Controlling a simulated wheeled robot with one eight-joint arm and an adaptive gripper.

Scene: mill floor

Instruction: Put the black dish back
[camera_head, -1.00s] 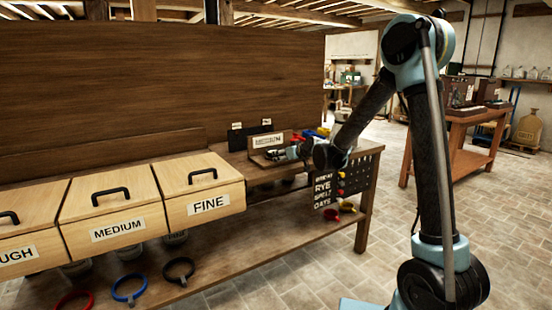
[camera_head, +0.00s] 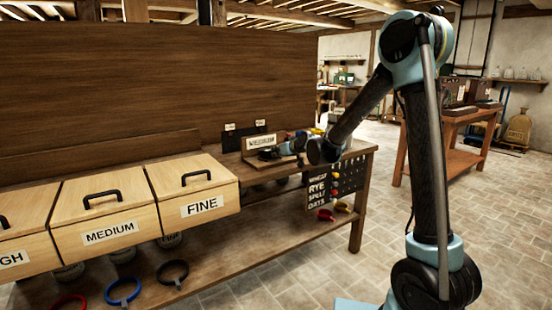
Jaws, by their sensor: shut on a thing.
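My gripper (camera_head: 270,153) is at the far end of the wooden bench, low in front of a small lettered sign (camera_head: 261,142). It is small in the picture and partly merges with dark things around it. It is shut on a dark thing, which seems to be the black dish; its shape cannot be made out. A black ring (camera_head: 172,273) stands out over the lower shelf below the drawer marked FINE (camera_head: 203,207), beside a blue ring (camera_head: 122,291) and a red ring (camera_head: 68,303).
Drawers marked MEDIUM (camera_head: 107,234) and FINE jut out at the left. A black board with grain names (camera_head: 336,184) hangs at the bench's right end, with red and yellow scoops (camera_head: 326,214) below. Another table (camera_head: 460,125) stands at the right. The floor between is clear.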

